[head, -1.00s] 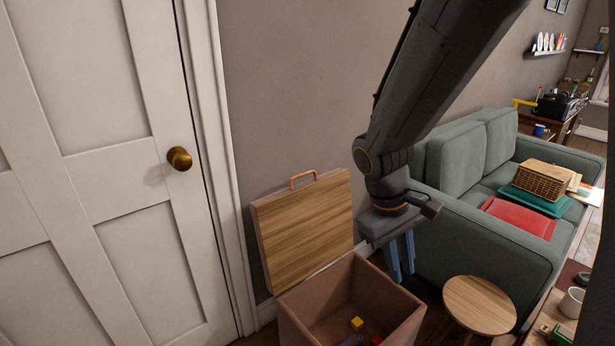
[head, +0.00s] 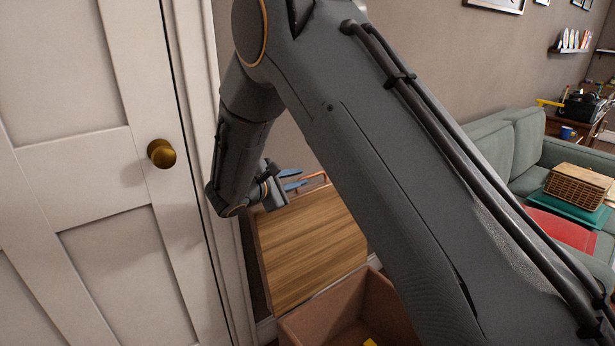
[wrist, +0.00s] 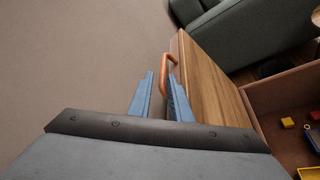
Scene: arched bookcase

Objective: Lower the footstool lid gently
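The footstool lid (head: 310,245) is a wooden panel standing open, tilted back toward the wall; it also shows in the wrist view (wrist: 205,80). Its copper handle (head: 316,179) is on the top edge and shows in the wrist view (wrist: 165,72). The footstool box (head: 325,310) is open below the lid. My gripper (head: 292,182) is at the lid's top edge beside the handle. Whether a finger touches the handle I cannot tell.
A white door with a brass knob (head: 161,153) is close on the left. The wall is behind the lid. A grey-green sofa (head: 505,150) stands to the right. A yellow block (wrist: 288,122) and other small toys lie in the box. My arm hides much of the middle.

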